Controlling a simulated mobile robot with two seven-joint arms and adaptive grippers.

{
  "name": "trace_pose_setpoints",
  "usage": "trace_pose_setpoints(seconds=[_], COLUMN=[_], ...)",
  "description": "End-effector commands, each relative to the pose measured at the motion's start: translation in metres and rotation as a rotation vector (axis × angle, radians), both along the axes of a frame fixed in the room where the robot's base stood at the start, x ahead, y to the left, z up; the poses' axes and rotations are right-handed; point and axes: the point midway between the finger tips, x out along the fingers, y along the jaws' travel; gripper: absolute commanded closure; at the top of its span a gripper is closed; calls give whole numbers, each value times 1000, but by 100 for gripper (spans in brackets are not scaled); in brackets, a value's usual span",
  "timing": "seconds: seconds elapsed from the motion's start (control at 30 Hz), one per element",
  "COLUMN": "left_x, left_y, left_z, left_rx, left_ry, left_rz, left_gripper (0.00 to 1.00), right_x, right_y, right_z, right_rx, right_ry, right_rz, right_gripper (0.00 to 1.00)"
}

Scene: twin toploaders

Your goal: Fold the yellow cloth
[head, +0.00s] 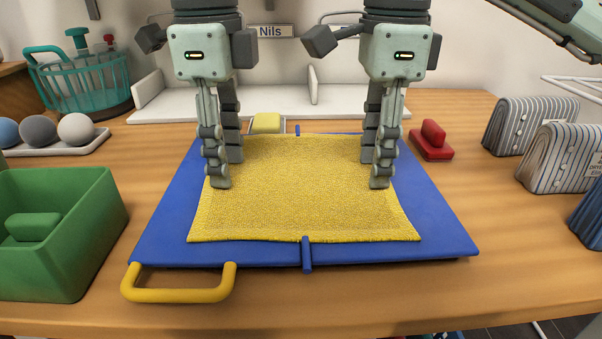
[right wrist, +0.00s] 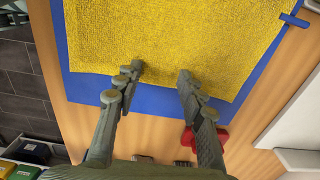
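The yellow cloth (head: 300,200) lies spread out flat, unfolded, on the blue board (head: 445,235). It also shows in the right wrist view (right wrist: 190,35). My left gripper (head: 226,172) is open over the cloth's left edge, its fingers pointing down. My right gripper (head: 374,172) is open over the cloth's right edge; in the right wrist view its fingertips (right wrist: 159,71) are apart, just over the cloth's border, with nothing between them but cloth below. I cannot tell whether the fingertips touch the cloth. My fingers hide small parts of the cloth's side edges.
A yellow handle (head: 178,295) is at the board's front left. A green bin (head: 75,235) stands left, below a tray of balls (head: 75,130) and a teal basket (head: 80,80). A red object (head: 432,142) and striped bags (head: 528,125) are at right. Wood is bare in front.

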Motion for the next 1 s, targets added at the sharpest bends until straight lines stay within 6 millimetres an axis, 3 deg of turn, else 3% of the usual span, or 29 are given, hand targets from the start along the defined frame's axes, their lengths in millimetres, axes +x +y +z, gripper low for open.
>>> trace_pose_setpoints(seconds=[0.37,1.0], left_x=[0,0], left_y=[0,0], left_z=[-7,-7], left_rx=[0,1], left_ry=[1,2], left_rz=[0,0], left_gripper=[60,99], right_x=[0,0], right_y=[0,0], right_z=[-7,-7], right_rx=[0,-1], right_ry=[0,2], right_rz=[0,0], right_gripper=[60,99])
